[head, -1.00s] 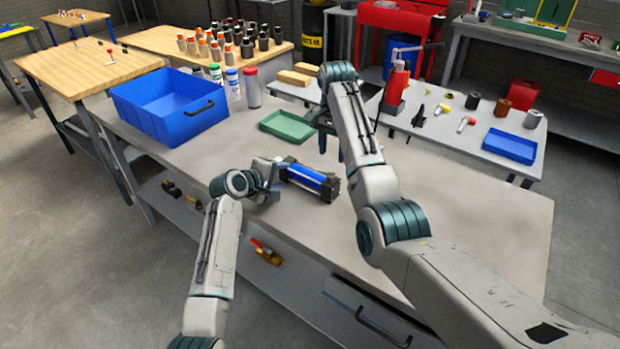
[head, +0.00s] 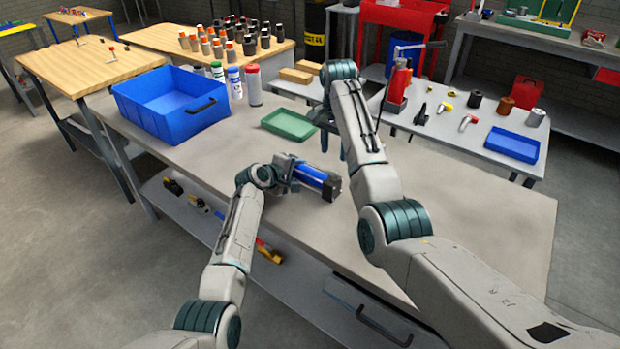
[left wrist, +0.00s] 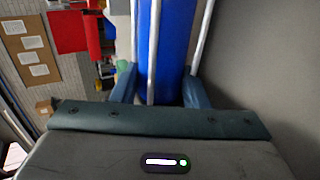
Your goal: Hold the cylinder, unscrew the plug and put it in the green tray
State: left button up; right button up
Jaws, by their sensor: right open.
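The blue cylinder (head: 318,178) with dark end caps is over the bench in the head view. My left gripper (head: 290,178) is around it, and the left wrist view shows the blue barrel (left wrist: 168,50) and its pale rods between the two fingers, which look closed on it. I cannot tell whether the cylinder touches the bench. My right gripper (head: 333,138) is open, pointing down beyond the cylinder, right of the green tray (head: 270,124). The tray looks empty. The plug cannot be made out.
A blue bin (head: 165,125) stands at the bench's back left, with several bottles (head: 234,84) beside it. A second table behind holds a red press (head: 398,85), loose parts and a blue tray (head: 512,152). The bench's right part is clear.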

aim_at(333, 173)
pick_arm(q)
grip_shut()
pick_arm(e)
jog(key=m, duration=0.9)
pick_arm(q)
jog(key=shift+f, duration=0.1)
pick_arm(e)
jog(key=m, duration=0.5)
jog(key=shift+m, duration=0.3)
jog(key=m, duration=0.3)
jog(key=shift+f, duration=4.05)
